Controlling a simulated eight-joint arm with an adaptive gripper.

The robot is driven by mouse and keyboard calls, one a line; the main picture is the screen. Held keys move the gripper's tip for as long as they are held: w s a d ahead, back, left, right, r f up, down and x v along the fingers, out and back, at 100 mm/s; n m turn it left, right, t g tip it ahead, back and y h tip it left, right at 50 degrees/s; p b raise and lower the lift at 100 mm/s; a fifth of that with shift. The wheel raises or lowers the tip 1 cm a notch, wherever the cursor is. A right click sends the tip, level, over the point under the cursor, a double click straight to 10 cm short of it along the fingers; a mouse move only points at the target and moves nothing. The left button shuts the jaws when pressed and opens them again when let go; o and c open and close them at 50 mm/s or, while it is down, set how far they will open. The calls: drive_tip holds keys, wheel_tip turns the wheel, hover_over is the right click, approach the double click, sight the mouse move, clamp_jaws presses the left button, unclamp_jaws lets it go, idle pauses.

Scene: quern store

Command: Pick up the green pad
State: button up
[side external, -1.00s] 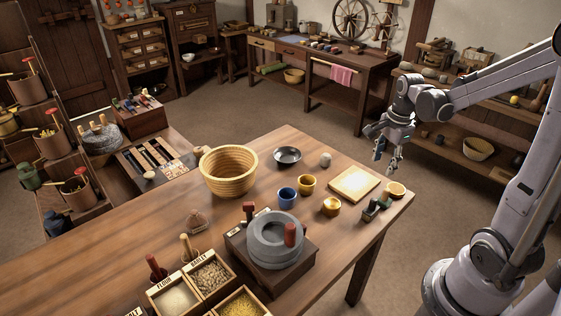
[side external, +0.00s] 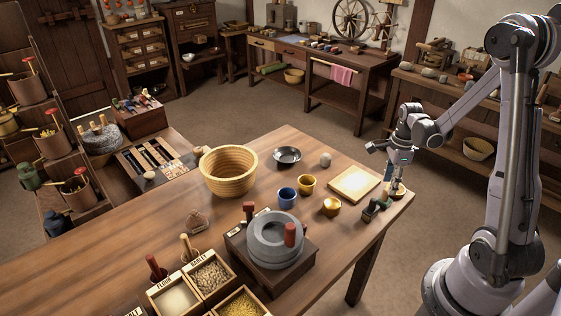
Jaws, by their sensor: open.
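A small dark green item (side external: 375,208), which may be the green pad, lies near the right corner of the wooden table; its exact shape is too small to tell. My gripper (side external: 397,189) points down at the table's right edge, just above and right of the green item. It is open, and I see nothing held in it. A small tan dish (side external: 402,193) is mostly hidden behind or under the fingertips; I cannot tell whether they touch it.
A pale square board (side external: 353,184) lies left of my gripper. The table's right edge (side external: 392,228) is close to the green item.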

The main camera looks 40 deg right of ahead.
sight(387, 189)
drive_tip(key=shift+w+d+f, duration=0.15)
drive_tip(key=shift+f, duration=2.3)
clamp_jaws()
